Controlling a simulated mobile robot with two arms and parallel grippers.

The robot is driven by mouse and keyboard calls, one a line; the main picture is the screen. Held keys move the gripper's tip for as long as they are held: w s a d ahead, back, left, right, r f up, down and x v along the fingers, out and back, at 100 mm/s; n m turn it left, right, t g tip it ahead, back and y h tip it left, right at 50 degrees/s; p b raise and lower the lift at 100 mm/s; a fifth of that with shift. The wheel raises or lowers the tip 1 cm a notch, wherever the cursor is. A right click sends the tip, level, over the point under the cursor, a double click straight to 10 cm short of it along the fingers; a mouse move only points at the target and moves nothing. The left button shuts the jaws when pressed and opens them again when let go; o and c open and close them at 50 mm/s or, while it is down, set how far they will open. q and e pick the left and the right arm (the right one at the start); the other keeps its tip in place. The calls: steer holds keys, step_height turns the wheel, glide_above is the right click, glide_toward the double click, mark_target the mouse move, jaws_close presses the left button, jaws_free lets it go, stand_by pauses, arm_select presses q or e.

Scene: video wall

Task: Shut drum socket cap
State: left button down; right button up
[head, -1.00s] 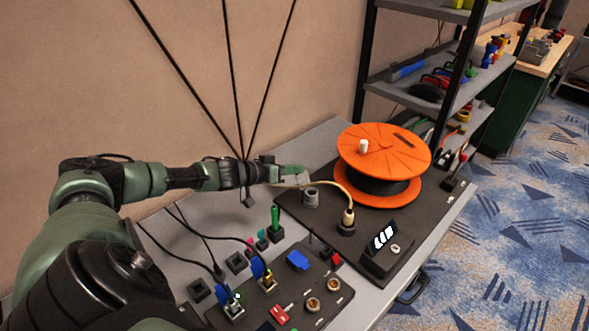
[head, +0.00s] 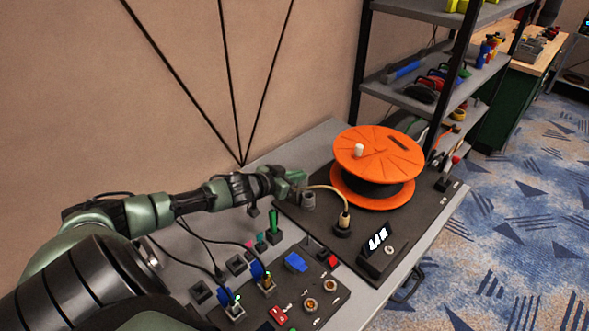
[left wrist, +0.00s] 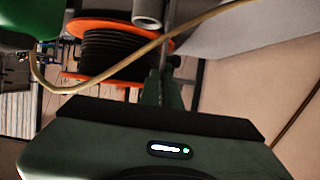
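The orange cable drum (head: 378,155) stands on a dark panel (head: 425,215) on the grey bench. A grey cylindrical socket (head: 308,201) stands on the panel left of the drum. Its cap cannot be told apart clearly. A tan cable (head: 333,192) curves from beside the socket to a plug in a black base (head: 343,227). My left gripper (head: 298,179) is just above and left of the grey socket; contact cannot be told. Its green fingers (left wrist: 165,92) look close together with nothing visible held. The left wrist view also shows the drum (left wrist: 105,50) and a grey cylinder (left wrist: 150,12). My right gripper is out of view.
A black box with a white-marked face (head: 378,240) stands at the panel's right front. A near panel holds a green handle (head: 273,222), blue parts (head: 296,262) and several sockets. Black cables (head: 228,75) hang along the wall. A shelf rack (head: 440,90) stands behind.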

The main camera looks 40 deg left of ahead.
arm_select(q)
steer(key=shift+d+f+m+y+p, duration=0.1)
steer(key=shift+d+m+y+p, duration=0.55)
steer(key=shift+d+m, duration=0.2)
steer(key=c, duration=1.6)
jaws_free()
steer(key=shift+c, duration=0.2)
steer(key=v, duration=0.8)
steer(key=shift+f, duration=0.1)
